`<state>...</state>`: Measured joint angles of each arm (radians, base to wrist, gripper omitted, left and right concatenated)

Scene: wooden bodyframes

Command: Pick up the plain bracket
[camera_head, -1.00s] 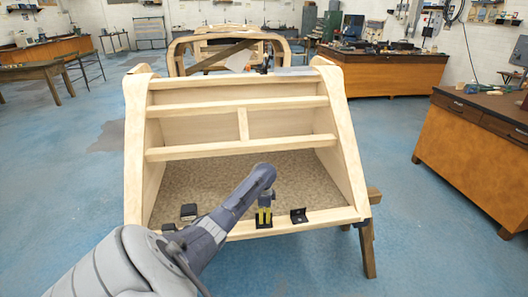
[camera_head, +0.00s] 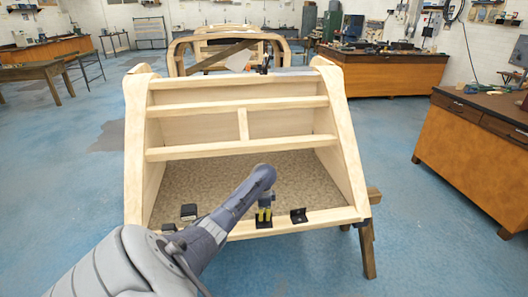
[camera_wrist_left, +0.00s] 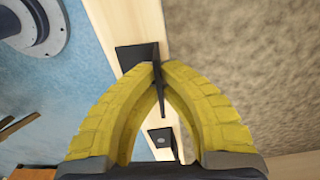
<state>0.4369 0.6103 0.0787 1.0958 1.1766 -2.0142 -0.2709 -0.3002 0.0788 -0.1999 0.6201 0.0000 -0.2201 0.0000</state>
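A black bracket (camera_head: 264,224) with no visible marking sits on the front wooden rail of the frame. My left gripper (camera_head: 264,213) comes down onto it from above. In the left wrist view the yellow fingertips (camera_wrist_left: 158,69) close in on both sides of the upright plate of this bracket (camera_wrist_left: 132,57) and appear to touch it. A second black bracket (camera_head: 299,216) sits on the rail to the right. It also shows in the left wrist view (camera_wrist_left: 161,143), with a small pale round mark. My right gripper is not in view.
Two more small dark pieces stand at the left: one farther back (camera_head: 189,211) and one on the rail (camera_head: 169,228), partly by my arm. The patterned floor panel (camera_head: 245,178) behind the rail is mostly clear. Wooden side panels and crossbars rise around it.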

